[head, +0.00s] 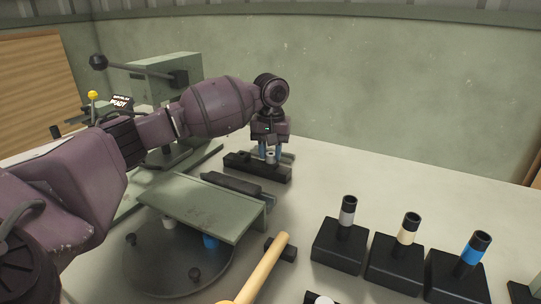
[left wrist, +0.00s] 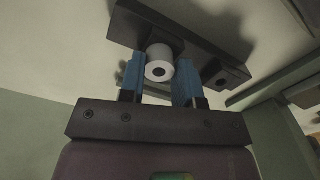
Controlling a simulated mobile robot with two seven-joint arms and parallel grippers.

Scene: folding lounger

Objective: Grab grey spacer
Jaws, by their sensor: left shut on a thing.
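The grey spacer (left wrist: 159,62) is a short pale cylinder with a dark centre hole. In the left wrist view it sits between the two blue fingers of my left gripper (left wrist: 158,78). In the head view the left gripper (head: 270,153) reaches down at the back of the table, shut on the spacer (head: 270,157). The spacer is at a long black holder block (head: 240,165); whether it still rests on it I cannot tell. The holder also shows in the left wrist view (left wrist: 205,50). My right gripper is not in view.
A green raised plate (head: 205,205) stands over a dark round base (head: 165,270) in front of the holder. A wooden handle (head: 265,265) lies nearby. Black blocks with grey (head: 347,212), cream (head: 409,230) and blue-banded (head: 474,250) posts stand right. A green press (head: 165,85) stands back left.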

